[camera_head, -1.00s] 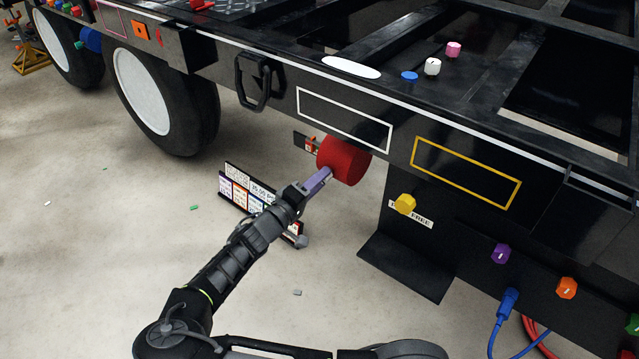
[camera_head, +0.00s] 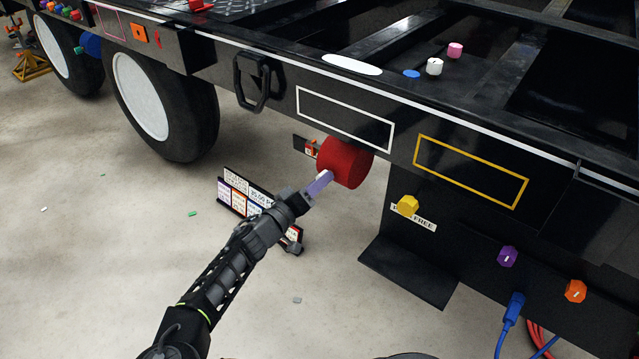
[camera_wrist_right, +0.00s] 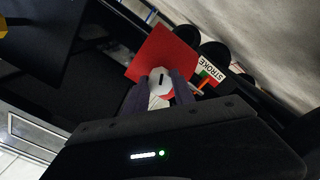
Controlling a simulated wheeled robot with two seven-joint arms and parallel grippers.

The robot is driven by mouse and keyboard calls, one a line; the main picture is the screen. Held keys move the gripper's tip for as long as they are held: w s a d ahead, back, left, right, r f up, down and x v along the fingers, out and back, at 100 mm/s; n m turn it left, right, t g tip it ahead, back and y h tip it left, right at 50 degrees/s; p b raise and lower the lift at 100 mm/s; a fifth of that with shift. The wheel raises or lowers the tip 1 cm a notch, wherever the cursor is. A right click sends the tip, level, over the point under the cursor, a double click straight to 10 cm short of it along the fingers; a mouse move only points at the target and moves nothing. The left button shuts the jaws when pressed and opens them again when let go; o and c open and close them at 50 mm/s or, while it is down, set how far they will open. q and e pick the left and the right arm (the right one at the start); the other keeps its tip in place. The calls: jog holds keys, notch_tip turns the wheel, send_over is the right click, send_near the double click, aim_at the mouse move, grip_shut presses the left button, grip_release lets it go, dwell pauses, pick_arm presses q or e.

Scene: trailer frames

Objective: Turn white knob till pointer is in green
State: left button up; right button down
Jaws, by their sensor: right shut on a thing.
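The white knob (camera_wrist_right: 159,82), with a dark line on its face, sits on the end of a red cylinder (camera_head: 345,162) under the trailer's side rail. My right gripper (camera_wrist_right: 160,90) has its purple fingers on both sides of the knob, shut on it. In the head view the right gripper (camera_head: 322,184) reaches the cylinder's near face and mostly hides the knob. In the right wrist view a white plate marked STROKE (camera_wrist_right: 211,68) has a green patch beside an orange pointer (camera_wrist_right: 204,83). I cannot tell whether the pointer lies in the green. My left gripper is not in view.
A price-like sign board (camera_head: 238,192) stands on the floor behind my right arm. A yellow knob (camera_head: 407,205), a purple knob (camera_head: 507,256) and an orange knob (camera_head: 575,291) are on the right. Another white knob (camera_head: 434,66) sits on top of the frame.

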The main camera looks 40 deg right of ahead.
jog(key=c, duration=1.1)
grip_release()
jog(key=shift+o, duration=0.2)
jog(key=p+v, duration=0.1)
jog(key=v, duration=0.6)
jog(key=shift+a, duration=0.4)
jog(key=shift+s+p, duration=0.15)
jog(key=shift+p, duration=0.15)
